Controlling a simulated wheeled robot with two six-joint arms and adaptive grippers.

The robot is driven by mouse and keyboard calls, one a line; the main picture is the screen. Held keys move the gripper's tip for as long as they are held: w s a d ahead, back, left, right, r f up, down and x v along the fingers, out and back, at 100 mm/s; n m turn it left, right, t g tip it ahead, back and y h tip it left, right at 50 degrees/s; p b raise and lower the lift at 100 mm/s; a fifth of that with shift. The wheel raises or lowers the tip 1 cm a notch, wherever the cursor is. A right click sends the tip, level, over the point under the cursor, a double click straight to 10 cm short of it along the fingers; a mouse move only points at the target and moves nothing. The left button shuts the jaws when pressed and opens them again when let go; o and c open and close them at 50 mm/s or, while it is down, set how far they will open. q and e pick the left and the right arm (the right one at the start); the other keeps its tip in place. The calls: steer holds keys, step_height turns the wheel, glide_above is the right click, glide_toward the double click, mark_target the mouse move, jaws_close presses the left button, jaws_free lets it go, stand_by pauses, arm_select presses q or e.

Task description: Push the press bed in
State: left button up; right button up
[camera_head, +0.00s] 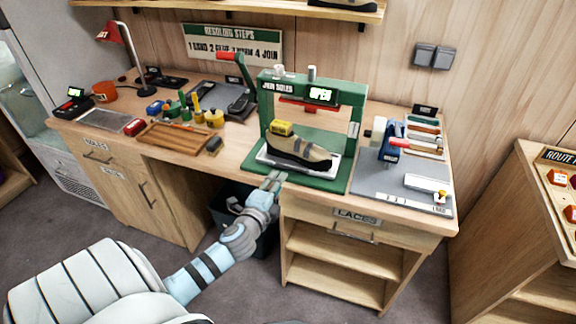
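The green sole press (355,112) stands on the bench with its display (320,94) reading OPEN. Its pale press bed (325,173) lies low at the front of the frame and carries a tan and dark climbing shoe (312,151). A yellow block (282,128) sits at the left end of the shoe. My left gripper (272,179) is at the front edge of the press, just in front of the bed. Its fingers look close together with nothing between them. I cannot tell whether the fingertips touch the bed. My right gripper is not in view.
A red lever (229,57) rises at the press's left. A wooden tray (180,138) and glue bottles stand left. A grey mat (384,181) with a blue tool (388,147) lies right. The LACES drawer (352,226) is below the press.

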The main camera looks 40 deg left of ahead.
mark_target(287, 169)
arm_select(q)
steer(key=b+x, duration=0.1)
steer(key=x, duration=0.9)
steer(key=shift+f, duration=0.1)
steer(key=shift+s, duration=0.1)
steer(key=shift+c, duration=0.6)
jaws_close()
